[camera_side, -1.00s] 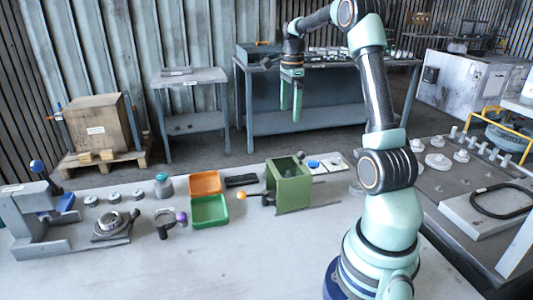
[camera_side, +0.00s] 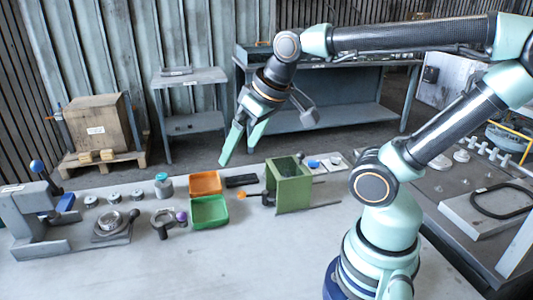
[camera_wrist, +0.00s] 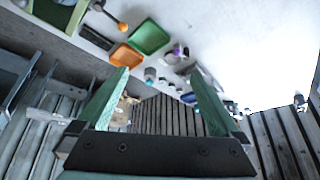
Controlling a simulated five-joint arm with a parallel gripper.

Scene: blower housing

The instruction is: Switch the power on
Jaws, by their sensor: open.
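No part is clearly marked as the power switch. A blue round button (camera_side: 313,163) sits on a pale plate behind the green housing (camera_side: 291,190), with another pale plate beside it. A lever with an orange ball (camera_side: 242,195) sticks out left of the housing; the ball also shows in the wrist view (camera_wrist: 123,27). A small black bar (camera_side: 241,181) lies left of the housing. My gripper (camera_side: 237,157) is open and empty, tilted down to the left, above the back of the bench. Its two green fingers stand wide apart in the wrist view (camera_wrist: 160,72).
An orange tray (camera_side: 205,183) and a green tray (camera_side: 209,211) stand in the middle. Left are a teal-capped jar (camera_side: 164,188), a purple-knobbed part (camera_side: 181,217), a round fixture (camera_side: 112,226) and a press with a blue-ball lever (camera_side: 37,166). The bench front is clear.

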